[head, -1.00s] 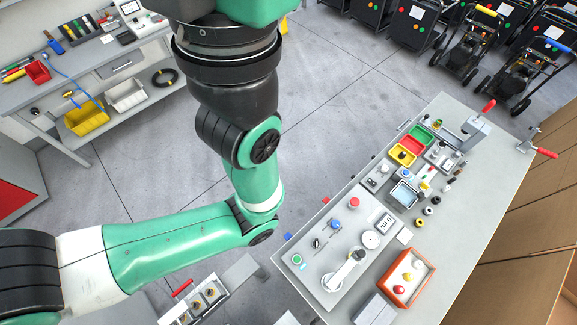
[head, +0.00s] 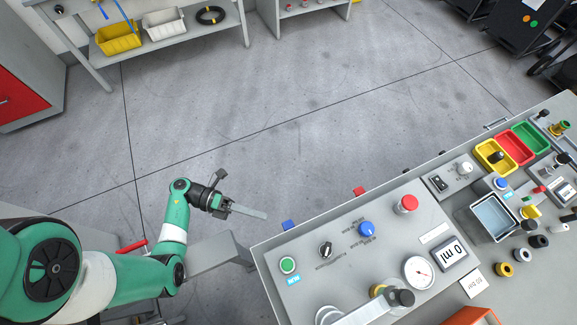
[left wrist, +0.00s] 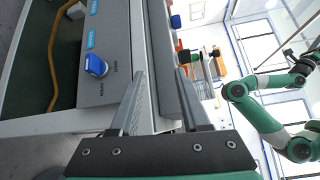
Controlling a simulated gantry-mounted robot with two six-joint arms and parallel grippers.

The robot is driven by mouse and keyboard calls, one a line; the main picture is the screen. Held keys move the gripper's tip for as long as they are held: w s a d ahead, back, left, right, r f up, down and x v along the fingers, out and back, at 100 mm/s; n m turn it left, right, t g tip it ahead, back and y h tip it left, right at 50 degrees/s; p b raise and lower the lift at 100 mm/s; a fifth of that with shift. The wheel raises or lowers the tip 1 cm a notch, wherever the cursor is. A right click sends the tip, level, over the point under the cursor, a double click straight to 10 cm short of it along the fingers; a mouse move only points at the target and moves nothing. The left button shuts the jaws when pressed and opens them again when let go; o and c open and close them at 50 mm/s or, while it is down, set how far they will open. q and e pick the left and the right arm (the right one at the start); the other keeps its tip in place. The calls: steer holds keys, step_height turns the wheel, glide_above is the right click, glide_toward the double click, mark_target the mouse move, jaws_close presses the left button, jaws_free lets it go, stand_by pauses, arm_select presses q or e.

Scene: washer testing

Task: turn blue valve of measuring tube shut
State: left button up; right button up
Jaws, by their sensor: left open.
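My left gripper (head: 243,195) is open and empty, its fingers apart beyond the far left corner of the grey control panel. In the left wrist view my left gripper (left wrist: 161,74) also shows open, with nothing between its fingers. There a blue valve knob (left wrist: 95,65) with small position labels sits on a grey panel, left of the fingers and apart from them. In the head view a blue knob (head: 367,229) is on the panel top, right of the gripper. I cannot tell whether both are the same knob. The measuring tube is not clearly visible.
Open floor lies beyond.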

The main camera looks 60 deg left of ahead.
mark_target(288, 223)
arm_select(q)
steer(key=s+a+f+n+t+y+b, duration=0.1)
steer(key=s+f+n+t+y+b, duration=0.15)
steer(key=f, duration=0.35)
steer(key=s+a+f+n+t+y+b, duration=0.1)
steer(key=f+n+t+b, duration=0.1)
steer(key=f+n+b, duration=0.3)
steer(key=w+d, duration=0.2)
steer(key=w, duration=0.1)
steer(key=w+d+f+m, duration=0.1)
steer(key=w+d, duration=0.1)
steer(key=w, duration=0.1)
steer(key=w+d+m, duration=0.1)
steer(key=w, duration=0.2)
steer(key=shift+w+d+f+b, duration=0.1)
steer(key=shift+d+f+b, duration=0.15)
steer(key=shift+d+b, duration=0.15)
steer(key=shift+w+d+r, duration=0.1)
steer(key=shift+w+d, duration=0.25)
steer(key=shift+w, duration=0.3)
arm_select(e)
step_height(288, 223, down, 12)
steer(key=shift+w, duration=0.15)
arm_select(q)
jaws_close()
